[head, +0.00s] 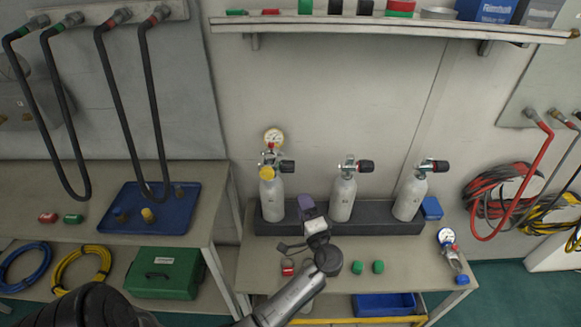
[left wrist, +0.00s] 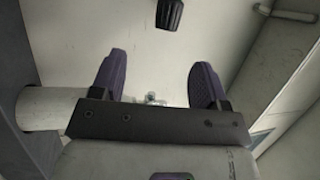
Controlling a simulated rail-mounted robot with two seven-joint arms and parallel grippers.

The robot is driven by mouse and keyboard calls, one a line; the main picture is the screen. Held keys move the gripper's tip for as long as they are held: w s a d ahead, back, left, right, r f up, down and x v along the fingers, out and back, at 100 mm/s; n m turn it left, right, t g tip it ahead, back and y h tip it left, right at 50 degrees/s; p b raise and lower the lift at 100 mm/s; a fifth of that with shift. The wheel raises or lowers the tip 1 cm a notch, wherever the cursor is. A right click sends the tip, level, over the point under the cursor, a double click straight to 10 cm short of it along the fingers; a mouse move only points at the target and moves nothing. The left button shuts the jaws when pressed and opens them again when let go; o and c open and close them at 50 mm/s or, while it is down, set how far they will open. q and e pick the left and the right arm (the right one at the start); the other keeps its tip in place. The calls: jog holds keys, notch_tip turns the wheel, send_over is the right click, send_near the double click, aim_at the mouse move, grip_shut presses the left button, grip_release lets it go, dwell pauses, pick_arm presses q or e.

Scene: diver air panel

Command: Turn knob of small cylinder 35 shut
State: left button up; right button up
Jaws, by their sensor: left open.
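Three small white cylinders stand in a dark rack (head: 384,222) on the right bench: a left one (head: 271,196), a middle one (head: 342,200) and a right one (head: 410,196). Each has a valve with a black knob pointing right: left (head: 287,166), middle (head: 366,166), right (head: 440,166). I cannot read which is number 35. My left gripper (head: 308,204) is in front of the rack, between the left and middle cylinders and below their knobs. In the left wrist view its purple fingers are apart and empty (left wrist: 160,62); a black knob (left wrist: 170,14) shows beyond them, apart from them. My right gripper is out of view.
A gauge (head: 274,137) and yellow cap (head: 267,173) sit at the left cylinder. Green caps (head: 378,267) and a loose regulator (head: 450,250) lie on the bench. A shelf (head: 390,27) runs above. Hoses hang at left (head: 108,75) and right (head: 500,190).

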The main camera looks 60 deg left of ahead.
aim_at(292, 167)
pick_arm(q)
jog(key=shift+m+t+y, duration=0.3)
jog(key=shift+m+t, duration=0.1)
jog(key=shift+m, duration=0.1)
jog(key=x, duration=1.3)
jog(key=shift+w+a+r+b, duration=0.2)
jog(key=shift+w+r+b, duration=0.1)
jog(key=shift+w+r, duration=0.15)
